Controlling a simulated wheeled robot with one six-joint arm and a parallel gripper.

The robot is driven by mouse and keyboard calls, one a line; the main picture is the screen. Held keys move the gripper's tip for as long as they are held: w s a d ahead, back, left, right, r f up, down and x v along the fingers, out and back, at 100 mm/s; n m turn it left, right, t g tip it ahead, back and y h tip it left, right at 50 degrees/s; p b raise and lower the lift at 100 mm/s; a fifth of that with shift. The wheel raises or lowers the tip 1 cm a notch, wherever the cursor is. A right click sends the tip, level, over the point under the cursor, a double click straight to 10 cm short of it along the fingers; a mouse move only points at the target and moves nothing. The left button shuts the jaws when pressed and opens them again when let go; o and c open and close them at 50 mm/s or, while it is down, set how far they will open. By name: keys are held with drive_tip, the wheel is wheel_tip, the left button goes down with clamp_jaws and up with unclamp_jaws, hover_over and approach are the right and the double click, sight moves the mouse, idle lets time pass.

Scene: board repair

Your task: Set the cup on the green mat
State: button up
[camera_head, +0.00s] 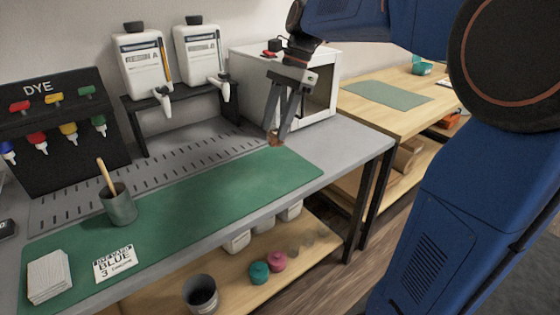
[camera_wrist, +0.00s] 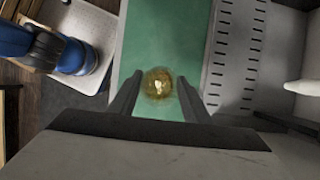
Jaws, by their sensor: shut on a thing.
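The cup (camera_wrist: 158,84) is small and amber-brown, seen from above between my two fingers in the wrist view. In the head view the cup (camera_head: 273,140) is a small brown shape at the fingertips. My gripper (camera_head: 278,133) is shut on it and points down near the mat's back right edge. The gripper (camera_wrist: 157,88) mostly hides the cup in the head view. The green mat (camera_head: 215,190) lies flat along the front of the grey bench, and it also shows under the cup in the wrist view (camera_wrist: 165,40). I cannot tell whether the cup touches the mat.
A grey pot with a wooden stick (camera_head: 119,205), a white card stack (camera_head: 48,277) and a "BLUE 3" card (camera_head: 114,263) occupy the mat's left part. A dye rack (camera_head: 62,130), a dispenser stand (camera_head: 185,92) and a white box machine (camera_head: 330,95) stand behind. The mat's right half is clear.

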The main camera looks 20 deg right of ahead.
drive_tip(key=shift+f, duration=4.1)
drive_tip(key=o, duration=1.2)
drive_tip(key=shift+f, duration=0.1)
drive_tip(key=v, duration=1.2)
drive_tip(key=shift+s+d+f+n+t+h, duration=0.4)
drive_tip(key=shift+s+f+n+t+h, duration=0.5)
drive_tip(key=shift+s+f+n, duration=2.5)
drive_tip(key=shift+s+d+f+n+t+h, duration=0.5)
drive_tip(key=shift+s+f+n+t, duration=1.25)
drive_tip(key=shift+s, duration=3.15)
drive_tip(key=shift+s+d+f+n+t+h, duration=0.4)
drive_tip(key=shift+s+f+n+h, duration=0.4)
drive_tip(key=shift+s+f+n, duration=2.1)
